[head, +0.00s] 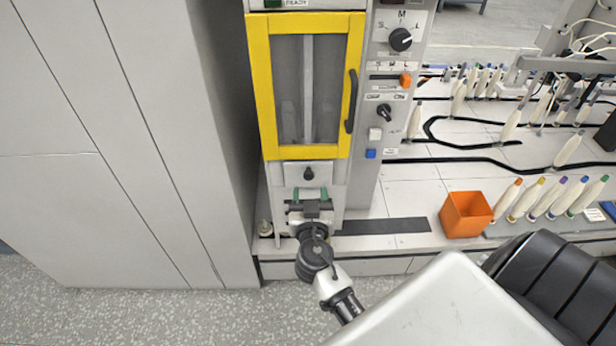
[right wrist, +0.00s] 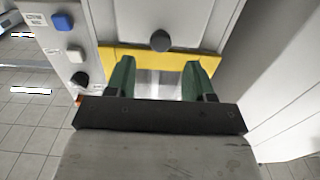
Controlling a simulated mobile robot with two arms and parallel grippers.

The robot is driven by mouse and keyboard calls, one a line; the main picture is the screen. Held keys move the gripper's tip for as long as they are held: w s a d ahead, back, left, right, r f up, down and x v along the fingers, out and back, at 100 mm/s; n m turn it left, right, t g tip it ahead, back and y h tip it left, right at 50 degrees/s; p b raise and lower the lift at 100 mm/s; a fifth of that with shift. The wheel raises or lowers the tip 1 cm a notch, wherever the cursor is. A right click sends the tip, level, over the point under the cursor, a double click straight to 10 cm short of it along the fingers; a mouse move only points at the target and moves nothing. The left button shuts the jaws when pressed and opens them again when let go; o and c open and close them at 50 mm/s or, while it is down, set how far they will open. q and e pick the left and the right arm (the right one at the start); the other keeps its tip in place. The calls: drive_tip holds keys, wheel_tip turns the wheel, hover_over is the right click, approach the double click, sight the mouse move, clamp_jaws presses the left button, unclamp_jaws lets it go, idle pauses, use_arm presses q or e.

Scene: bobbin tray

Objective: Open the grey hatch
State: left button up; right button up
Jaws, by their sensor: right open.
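The grey hatch (head: 296,177) is a small pale panel with a round black knob (head: 309,174), just below the yellow-framed door (head: 258,90). It looks shut. My right gripper (head: 310,196) has green fingertips and is open and empty, just below the knob in the head view. In the right wrist view the fingers (right wrist: 160,75) are spread well apart, with the yellow frame (right wrist: 150,57) behind them. The knob (right wrist: 160,41) shows there beyond the fingertips, not between them, and the hatch panel (right wrist: 125,25) lies around it. My left gripper is not in view.
A control panel (head: 370,185) with knobs and buttons stands right of the hatch. An orange bin (head: 466,214) and several bobbins (head: 552,198) are on the worktop further right. A tall grey cabinet (head: 165,150) stands close on the left.

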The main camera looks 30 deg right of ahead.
sight(309, 177)
drive_tip(key=x, duration=0.5)
drive_tip(key=shift+w+p, duration=0.1)
drive_tip(key=shift+p, duration=0.25)
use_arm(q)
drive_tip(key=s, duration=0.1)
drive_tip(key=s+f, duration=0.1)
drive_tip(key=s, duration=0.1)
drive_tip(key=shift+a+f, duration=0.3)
use_arm(e)
clamp_jaws()
